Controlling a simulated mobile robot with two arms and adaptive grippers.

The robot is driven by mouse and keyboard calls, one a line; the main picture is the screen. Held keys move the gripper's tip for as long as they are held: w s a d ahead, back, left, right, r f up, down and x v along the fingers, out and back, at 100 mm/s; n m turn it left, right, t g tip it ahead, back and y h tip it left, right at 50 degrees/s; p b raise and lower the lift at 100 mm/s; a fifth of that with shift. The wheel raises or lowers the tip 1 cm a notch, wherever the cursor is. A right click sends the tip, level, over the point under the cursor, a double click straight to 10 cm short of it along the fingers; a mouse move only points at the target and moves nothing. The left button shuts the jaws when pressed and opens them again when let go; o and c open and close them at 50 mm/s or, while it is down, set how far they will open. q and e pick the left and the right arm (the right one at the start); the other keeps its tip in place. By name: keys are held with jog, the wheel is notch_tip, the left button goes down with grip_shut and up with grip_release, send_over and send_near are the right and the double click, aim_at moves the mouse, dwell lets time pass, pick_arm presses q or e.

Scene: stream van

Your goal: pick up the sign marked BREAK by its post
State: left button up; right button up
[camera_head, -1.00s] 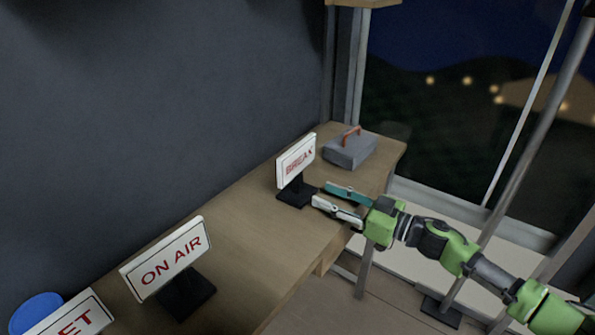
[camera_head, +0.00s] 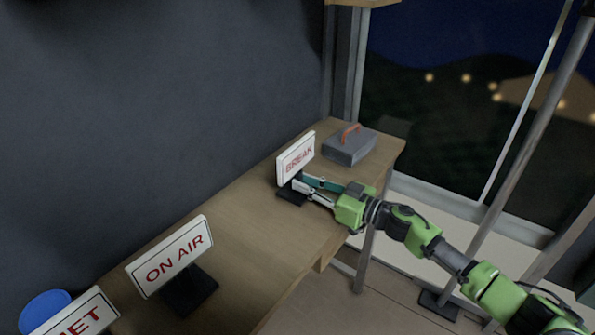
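The white sign marked BREAK (camera_head: 296,158) stands upright on its dark base (camera_head: 291,197) on the wooden counter, toward the far end. My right gripper (camera_head: 299,182) reaches in from the right, just below the sign board. Its two fingers narrow toward their tips and are closed on the post, one on each side. The post is mostly hidden by the fingers. The base still rests on the counter. My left gripper is not in view.
The ON AIR sign (camera_head: 171,258) stands nearer on the counter (camera_head: 255,232), with another, partly cut-off sign (camera_head: 78,318) and a blue round thing (camera_head: 44,308) at lower left. A grey box with a red handle (camera_head: 350,147) sits behind BREAK. A dark wall runs along the left.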

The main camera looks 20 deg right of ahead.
grip_shut()
jog(key=shift+r, duration=0.1)
